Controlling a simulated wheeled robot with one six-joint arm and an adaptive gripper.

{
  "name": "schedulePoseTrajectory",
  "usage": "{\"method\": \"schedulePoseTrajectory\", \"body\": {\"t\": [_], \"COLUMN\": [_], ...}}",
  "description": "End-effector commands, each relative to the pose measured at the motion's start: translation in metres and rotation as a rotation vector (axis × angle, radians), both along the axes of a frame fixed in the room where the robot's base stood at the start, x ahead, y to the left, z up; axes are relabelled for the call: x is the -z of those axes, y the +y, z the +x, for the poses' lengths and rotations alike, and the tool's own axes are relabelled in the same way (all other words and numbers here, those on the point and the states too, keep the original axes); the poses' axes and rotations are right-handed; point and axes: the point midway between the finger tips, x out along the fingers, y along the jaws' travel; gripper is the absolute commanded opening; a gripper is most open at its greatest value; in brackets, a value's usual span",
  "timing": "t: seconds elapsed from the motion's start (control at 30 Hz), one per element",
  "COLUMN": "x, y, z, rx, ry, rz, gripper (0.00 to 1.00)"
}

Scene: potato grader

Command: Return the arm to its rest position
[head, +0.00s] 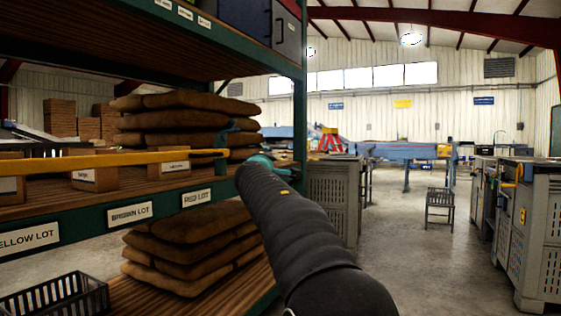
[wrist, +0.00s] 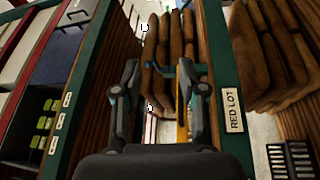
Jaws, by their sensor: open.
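My gripper (wrist: 158,75) is open in the wrist view, its two dark fingers apart with nothing held between them. In the head view my dark, sleeved arm (head: 290,225) reaches up and left from the lower middle, its end at the shelf edge beside the RED LOT label (head: 197,197). A yellow bar (head: 110,161) runs along the shelf toward the gripper.
The green-edged rack (head: 299,110) stands close to the arm, with a shelf above and more sacks (head: 195,245) below. A black crate (head: 55,298) sits low left. Grey bins (head: 335,200) stand beyond the arm. Open floor (head: 420,265) lies to the right.

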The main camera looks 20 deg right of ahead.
Motion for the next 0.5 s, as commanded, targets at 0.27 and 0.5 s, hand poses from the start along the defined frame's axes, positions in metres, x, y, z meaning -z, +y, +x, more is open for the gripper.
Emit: {"method": "schedulePoseTrajectory", "body": {"t": [0.27,0.5], "x": [0.0,0.0], "y": [-0.007,-0.014], "z": [-0.004,-0.005], "rx": [0.022,0.031], "ry": [-0.001,0.0], "rz": [0.001,0.001], "gripper": [0.41,0.41]}}
